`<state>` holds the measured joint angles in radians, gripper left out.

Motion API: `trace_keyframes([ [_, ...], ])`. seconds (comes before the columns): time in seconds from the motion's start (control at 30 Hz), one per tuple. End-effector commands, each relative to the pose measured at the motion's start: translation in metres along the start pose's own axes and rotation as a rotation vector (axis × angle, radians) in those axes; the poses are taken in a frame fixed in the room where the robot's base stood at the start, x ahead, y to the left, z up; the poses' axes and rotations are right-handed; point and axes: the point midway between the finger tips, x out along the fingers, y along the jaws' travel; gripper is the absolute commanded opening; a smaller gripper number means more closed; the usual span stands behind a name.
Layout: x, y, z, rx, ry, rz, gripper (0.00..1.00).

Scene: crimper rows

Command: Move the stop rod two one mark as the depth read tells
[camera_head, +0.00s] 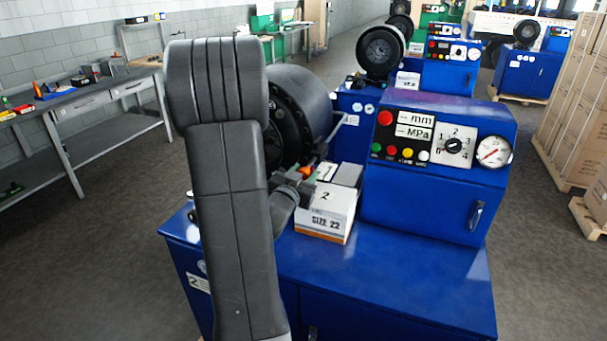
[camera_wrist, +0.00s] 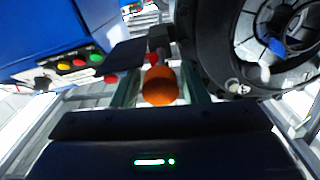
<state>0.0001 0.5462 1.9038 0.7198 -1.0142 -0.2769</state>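The orange knob (camera_wrist: 160,86) sits between the two fingers of my gripper (camera_wrist: 162,92) in the wrist view, with a dark block and stem behind it. Whether the fingers touch it is unclear. In the head view the orange knob (camera_head: 305,171) shows small beside the black crimper head (camera_head: 300,100), and my arm hides much of that area. A thin pale rod (camera_head: 345,125) runs beside the head. The mm display (camera_head: 411,116) on the blue machine shows only a dash. No rod marks are readable.
A white box marked 2 and SIZE 22 (camera_head: 325,215) stands on the blue bench (camera_head: 400,280), close to my gripper. The control panel has coloured buttons, a MPa display (camera_head: 413,132) showing a dash, a numbered dial (camera_head: 454,146) and a gauge (camera_head: 493,151). The bench front is clear.

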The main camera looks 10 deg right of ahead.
Motion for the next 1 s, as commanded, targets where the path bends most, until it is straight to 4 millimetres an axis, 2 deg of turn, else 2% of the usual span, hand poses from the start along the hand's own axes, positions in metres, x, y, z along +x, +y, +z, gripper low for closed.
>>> trace_keyframes([
  [0.03, 0.0, 0.0, 0.0, 0.0, 0.0, 0.0, 0.32],
  [0.2, 0.0, 0.0, 0.0, 0.0, 0.0, 0.0, 0.0],
  [0.37, -0.002, 0.0, 0.001, 0.0, 0.0, -0.001, 0.0],
  [0.67, -0.024, 0.0, 0.002, 0.001, 0.0, -0.001, 0.0],
  [0.9, -0.025, 0.0, 0.001, -0.001, -0.003, 0.001, 0.0],
  [0.93, -0.025, 0.0, 0.001, -0.001, -0.004, 0.001, 0.32],
  [0.97, -0.025, 0.0, 0.001, -0.001, -0.004, 0.001, 0.38],
  [1.0, -0.025, 0.0, 0.001, -0.001, -0.003, 0.0, 0.4],
])
